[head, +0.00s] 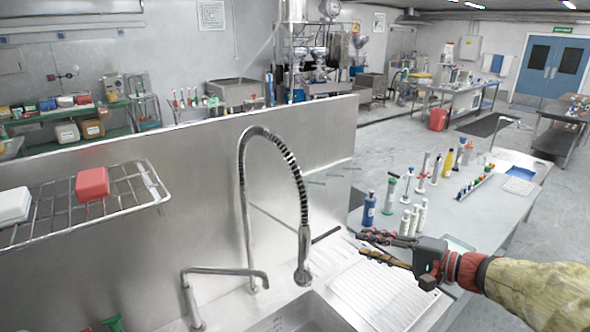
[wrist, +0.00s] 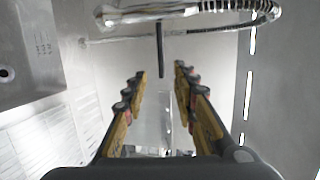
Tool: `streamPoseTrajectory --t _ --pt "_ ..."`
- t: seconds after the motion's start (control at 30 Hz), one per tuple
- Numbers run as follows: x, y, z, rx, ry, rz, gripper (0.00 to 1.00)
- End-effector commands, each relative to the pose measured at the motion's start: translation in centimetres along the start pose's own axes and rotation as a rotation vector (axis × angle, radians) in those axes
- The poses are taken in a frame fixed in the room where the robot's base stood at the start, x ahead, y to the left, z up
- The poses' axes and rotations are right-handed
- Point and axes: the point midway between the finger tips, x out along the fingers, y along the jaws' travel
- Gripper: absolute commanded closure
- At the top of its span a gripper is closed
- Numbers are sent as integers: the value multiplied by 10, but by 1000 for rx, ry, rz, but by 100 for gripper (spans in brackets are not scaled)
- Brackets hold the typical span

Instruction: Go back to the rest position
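My gripper (head: 362,243) is at the end of my arm, which reaches in from the right in the head view. It hangs over the sink's ribbed drainboard (head: 376,296). In the wrist view my gripper (wrist: 160,82) has its two fingers apart, with nothing held between them. A dark thin rod (wrist: 159,50) shows beyond the fingertips, apart from them.
A tall spring-hose faucet (head: 303,215) stands left of my gripper, and a lower tap (head: 225,272) is further left. A blue bottle (head: 370,209) and several white bottles stand behind on the steel table (head: 470,215). A wire rack (head: 130,190) is at left.

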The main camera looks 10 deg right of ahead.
Motion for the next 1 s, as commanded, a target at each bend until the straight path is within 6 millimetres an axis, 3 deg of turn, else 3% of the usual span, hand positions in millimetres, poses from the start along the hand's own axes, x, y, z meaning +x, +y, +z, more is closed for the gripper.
streamPoseTrajectory --t 0.17,0.3,0.5,0.63,0.77,0.87,1.0 --pt "-5 63 19 112 -26 203 72" --pt "-29 117 61 114 -59 465 72" --pt "-71 170 125 -79 -99 839 72" --pt "-102 187 152 -316 -99 1036 72" --pt "-125 188 169 -614 -86 1156 72" --pt "-131 181 182 -806 -86 1177 72" --pt "-123 166 203 -951 -90 1126 72"
